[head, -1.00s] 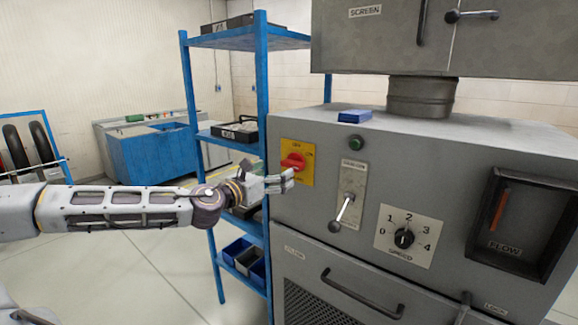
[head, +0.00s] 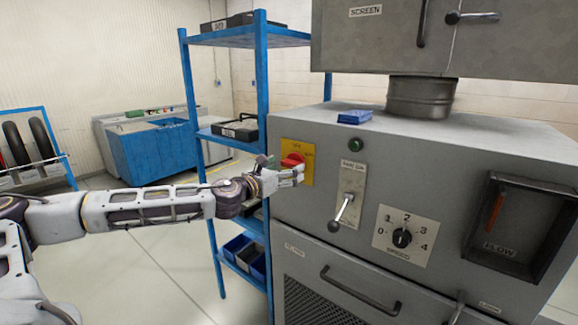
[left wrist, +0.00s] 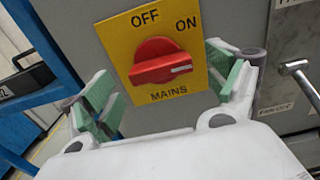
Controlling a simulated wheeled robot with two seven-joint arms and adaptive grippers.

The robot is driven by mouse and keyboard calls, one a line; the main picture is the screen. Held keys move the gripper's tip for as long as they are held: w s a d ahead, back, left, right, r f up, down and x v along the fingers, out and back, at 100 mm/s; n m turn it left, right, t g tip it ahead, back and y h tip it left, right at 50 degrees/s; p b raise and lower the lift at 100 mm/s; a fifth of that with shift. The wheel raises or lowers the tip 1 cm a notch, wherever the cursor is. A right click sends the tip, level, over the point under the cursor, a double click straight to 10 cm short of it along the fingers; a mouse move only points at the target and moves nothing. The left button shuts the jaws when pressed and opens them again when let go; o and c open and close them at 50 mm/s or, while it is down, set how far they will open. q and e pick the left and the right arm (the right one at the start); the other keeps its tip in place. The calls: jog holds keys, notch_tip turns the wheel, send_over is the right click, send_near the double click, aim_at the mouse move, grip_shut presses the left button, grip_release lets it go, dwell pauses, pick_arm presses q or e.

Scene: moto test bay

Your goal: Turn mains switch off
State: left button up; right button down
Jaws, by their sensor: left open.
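The mains switch is a red rotary knob (head: 292,160) on a yellow plate (head: 307,150) on the grey cabinet's front. In the left wrist view the red knob (left wrist: 160,64) lies roughly sideways, its white mark at the right end, on the yellow plate (left wrist: 125,35) lettered OFF at the top, ON at upper right and MAINS below. My left gripper (head: 298,172) is at the plate. In the left wrist view its green-padded fingers (left wrist: 170,92) are open, one on each side of the knob, with no contact visible. My right gripper is not in view.
The grey cabinet (head: 440,150) also carries a lever (head: 343,208), a green button (head: 355,145), a speed dial (head: 402,238) and a flow gauge (head: 515,230). A blue shelf rack (head: 262,80) stands close by on the left. A blue box (head: 355,116) lies on top.

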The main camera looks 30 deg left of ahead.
pick_arm(q)
jog(key=shift+w, duration=0.5)
jog(key=shift+w+p, duration=0.35)
jog(key=shift+w, duration=0.1)
jog(key=shift+w+d, duration=0.1)
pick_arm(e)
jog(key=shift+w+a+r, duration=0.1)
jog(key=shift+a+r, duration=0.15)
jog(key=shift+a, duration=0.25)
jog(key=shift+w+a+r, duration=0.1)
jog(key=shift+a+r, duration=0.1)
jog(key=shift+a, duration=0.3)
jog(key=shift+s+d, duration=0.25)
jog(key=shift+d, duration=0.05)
pick_arm(q)
jog(key=c, duration=1)
